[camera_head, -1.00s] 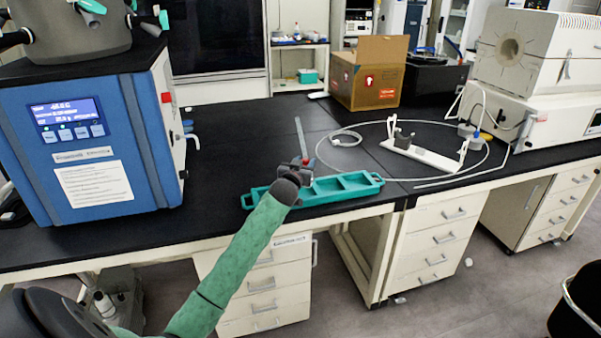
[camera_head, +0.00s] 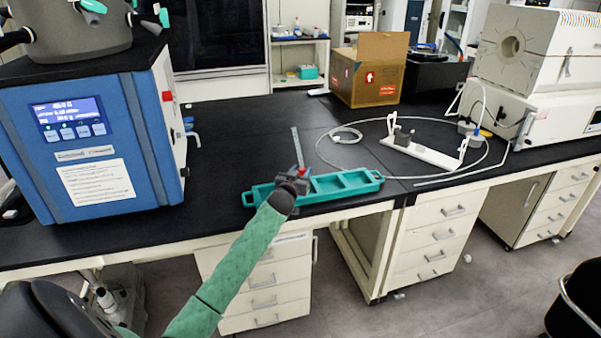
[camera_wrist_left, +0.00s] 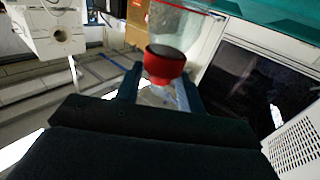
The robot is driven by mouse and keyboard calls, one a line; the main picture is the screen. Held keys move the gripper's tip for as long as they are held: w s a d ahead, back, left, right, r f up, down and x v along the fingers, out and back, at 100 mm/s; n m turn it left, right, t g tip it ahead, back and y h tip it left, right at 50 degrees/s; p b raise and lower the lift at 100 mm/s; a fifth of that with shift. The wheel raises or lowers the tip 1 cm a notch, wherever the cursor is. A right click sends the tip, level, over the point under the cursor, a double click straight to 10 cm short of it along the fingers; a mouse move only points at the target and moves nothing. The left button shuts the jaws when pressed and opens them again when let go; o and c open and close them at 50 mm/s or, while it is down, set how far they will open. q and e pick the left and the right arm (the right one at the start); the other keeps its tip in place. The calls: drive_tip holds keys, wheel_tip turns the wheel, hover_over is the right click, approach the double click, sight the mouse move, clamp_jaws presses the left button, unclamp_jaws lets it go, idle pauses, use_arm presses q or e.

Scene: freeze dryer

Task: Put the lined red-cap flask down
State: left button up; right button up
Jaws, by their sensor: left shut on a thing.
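My left gripper (camera_head: 299,174) is shut on the red-cap flask, above the left part of the teal tray (camera_head: 372,182). The red cap (camera_head: 302,171) shows small beside the fingers. In the left wrist view the red cap (camera_wrist_left: 164,66), with a dark top, sits between the fingers (camera_wrist_left: 158,92). Clear glass (camera_wrist_left: 180,27) shows beyond it; lines on it are not readable. A pale narrow strip (camera_head: 297,146) rises behind the gripper in the head view; I cannot tell whether it is the flask. Whether the flask touches the tray is hidden. My right gripper is not in view.
The tray lies at the front edge of the black bench. A blue freeze dryer (camera_head: 95,150) stands at the left. A white stand (camera_head: 425,151) and a loop of tubing (camera_head: 487,150) lie to the right. A cardboard box (camera_head: 368,72) is behind. Bare bench (camera_head: 235,130) lies between dryer and tray.

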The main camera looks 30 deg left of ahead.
use_arm(q)
drive_tip(key=o, duration=1)
